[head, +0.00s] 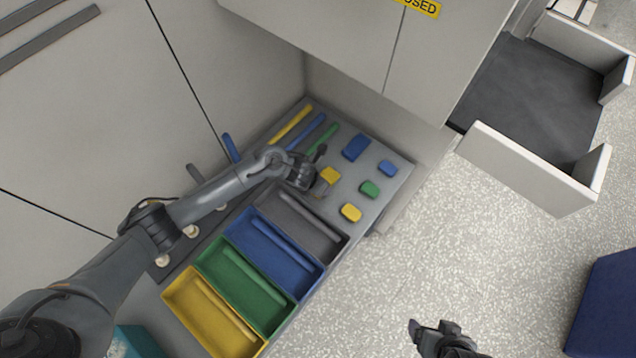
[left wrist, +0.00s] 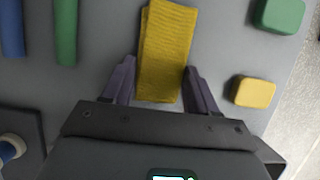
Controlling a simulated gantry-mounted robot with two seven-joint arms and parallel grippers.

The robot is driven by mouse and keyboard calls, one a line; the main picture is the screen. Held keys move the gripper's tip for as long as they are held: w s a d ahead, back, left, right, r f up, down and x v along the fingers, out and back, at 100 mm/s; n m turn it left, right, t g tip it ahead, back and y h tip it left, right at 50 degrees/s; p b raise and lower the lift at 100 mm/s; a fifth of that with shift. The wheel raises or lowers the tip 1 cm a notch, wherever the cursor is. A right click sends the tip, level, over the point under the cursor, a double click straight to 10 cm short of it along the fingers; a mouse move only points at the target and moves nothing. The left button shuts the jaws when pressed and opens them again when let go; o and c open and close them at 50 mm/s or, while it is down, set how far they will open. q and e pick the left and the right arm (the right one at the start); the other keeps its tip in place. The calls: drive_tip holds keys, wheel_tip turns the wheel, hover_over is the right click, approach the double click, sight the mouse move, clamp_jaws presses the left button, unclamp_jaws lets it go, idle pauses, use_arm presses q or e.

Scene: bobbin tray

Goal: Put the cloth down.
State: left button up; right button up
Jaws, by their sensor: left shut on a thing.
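The cloth is a folded yellow strip (left wrist: 165,45) with a ribbed weave, between the two fingers of my left gripper (left wrist: 160,78) in the left wrist view. The left gripper is shut on it. In the head view the cloth (head: 331,174) shows as a small yellow patch just beyond my left gripper (head: 316,186), over the grey work surface (head: 392,205). I cannot tell whether the cloth touches the surface. My right gripper (head: 430,330) is at the bottom of the head view, over the speckled floor and far from the cloth; its jaw state is unclear.
A yellow block (head: 351,213), a green block (head: 370,188) and blue blocks (head: 356,147) lie near the cloth. Yellow, blue and green rods lie behind. Grey (head: 346,243), blue, green and yellow trays line the nearer surface. Cabinet walls rise behind.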

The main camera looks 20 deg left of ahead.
use_arm(q)
drive_tip(key=o, duration=1)
drive_tip(key=shift+f, duration=0.1)
drive_tip(key=shift+r, duration=0.2)
drive_tip(key=shift+s+r+p, duration=0.15)
drive_tip(key=shift+r+p, duration=0.15)
drive_tip(key=shift+r, duration=0.05)
drive_tip(key=p+v, duration=0.3)
drive_tip(key=v, duration=0.7)
drive_tip(key=s+d+r+n+t+h, duration=0.1)
drive_tip(key=s+d+n, duration=0.3)
drive_tip(key=n, duration=0.4)
drive_tip(key=s+d+r+n+t, duration=0.1)
drive_tip(key=s+d+r+n, duration=0.1)
drive_tip(key=s+d+n, duration=0.4)
drive_tip(key=s+a+n+g, duration=0.1)
drive_tip(key=s+a+n, duration=0.3)
drive_tip(key=n, duration=0.3)
drive_tip(key=s+a+n+y, duration=0.1)
drive_tip(key=s+a+n, duration=0.4)
drive_tip(key=n, duration=0.3)
drive_tip(key=s+a+n+g+y, duration=0.1)
drive_tip(key=s+a+n, duration=0.3)
drive_tip(key=n, duration=0.4)
drive_tip(key=shift+s+a+r+g, duration=0.2)
drive_tip(key=shift+s+r+g, duration=0.05)
drive_tip(key=shift+r+g, duration=0.1)
